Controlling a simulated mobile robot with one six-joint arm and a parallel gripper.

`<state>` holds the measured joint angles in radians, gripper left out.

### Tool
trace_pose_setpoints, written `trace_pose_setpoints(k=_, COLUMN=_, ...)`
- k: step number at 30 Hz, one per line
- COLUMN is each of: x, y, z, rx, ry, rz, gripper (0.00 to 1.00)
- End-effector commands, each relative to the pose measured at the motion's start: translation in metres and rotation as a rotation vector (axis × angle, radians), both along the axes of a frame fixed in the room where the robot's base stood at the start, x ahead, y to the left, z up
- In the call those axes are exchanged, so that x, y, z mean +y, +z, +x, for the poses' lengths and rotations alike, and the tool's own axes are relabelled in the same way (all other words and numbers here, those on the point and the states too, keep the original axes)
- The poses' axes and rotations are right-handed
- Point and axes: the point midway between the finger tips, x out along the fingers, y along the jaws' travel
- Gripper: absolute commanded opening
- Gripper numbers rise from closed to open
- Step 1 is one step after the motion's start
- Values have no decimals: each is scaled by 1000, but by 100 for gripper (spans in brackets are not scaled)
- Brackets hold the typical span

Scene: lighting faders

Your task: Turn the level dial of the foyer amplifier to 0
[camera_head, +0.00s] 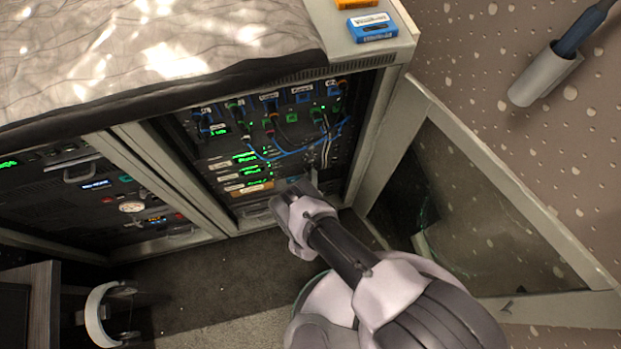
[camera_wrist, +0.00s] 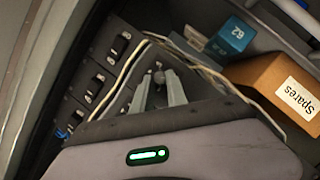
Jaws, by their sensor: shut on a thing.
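My gripper (camera_head: 313,178) reaches into the lower right part of the right rack bay. A round pale dial (camera_head: 131,207) shows on a dark unit in the left bay, apart from my gripper. No label reading "foyer" is legible.
In the wrist view, pale cables run beside the fingers, near a brown "Spares" box (camera_wrist: 275,85) and a blue box (camera_wrist: 234,35). Coloured cables (camera_head: 275,150) hang in the right bay. A glazed door (camera_head: 560,225) stands open at right. A blue box (camera_head: 372,27) lies on top.

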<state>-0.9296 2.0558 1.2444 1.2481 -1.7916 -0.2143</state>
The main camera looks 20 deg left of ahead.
Motion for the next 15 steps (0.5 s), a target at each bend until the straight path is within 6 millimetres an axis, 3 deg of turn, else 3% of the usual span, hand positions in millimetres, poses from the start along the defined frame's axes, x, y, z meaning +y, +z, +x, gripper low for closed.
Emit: trace_pose_setpoints(k=15, x=3, y=2, z=2, rx=-48, ry=1, rz=-64, gripper=0)
